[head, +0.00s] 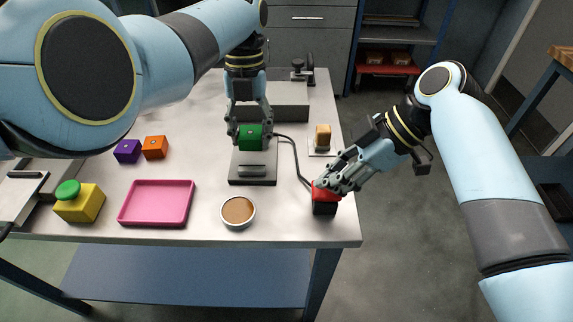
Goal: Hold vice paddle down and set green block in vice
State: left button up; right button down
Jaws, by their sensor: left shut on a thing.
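The green block (250,142) is between the fingers of my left gripper (250,134), which is shut on it. The block is over the back part of the grey vice (252,175); I cannot tell whether it rests between the jaws or is held just above. The vice paddle (320,193) has a red top on a black base (325,208) near the table's right front corner. My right gripper (338,182) has its fingertips at the red top, seemingly touching it and partly covering it. How far its fingers are apart is unclear.
A black cable (296,160) curves between the vice and the paddle. A pink tray (157,203), a round brown-filled dish (238,211), a yellow box with green button (80,202), purple (128,151) and orange (155,147) blocks and a tan block (323,136) stand around.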

jog(key=shift+d+f, duration=0.15)
jog(key=shift+f, duration=0.25)
pick_arm(q)
jog(key=shift+f, duration=0.15)
jog(key=shift+f, duration=0.6)
jog(key=o, duration=1.3)
jog(key=shift+c, duration=0.2)
jog(key=shift+d+r, duration=0.1)
jog(key=shift+r, duration=4.4)
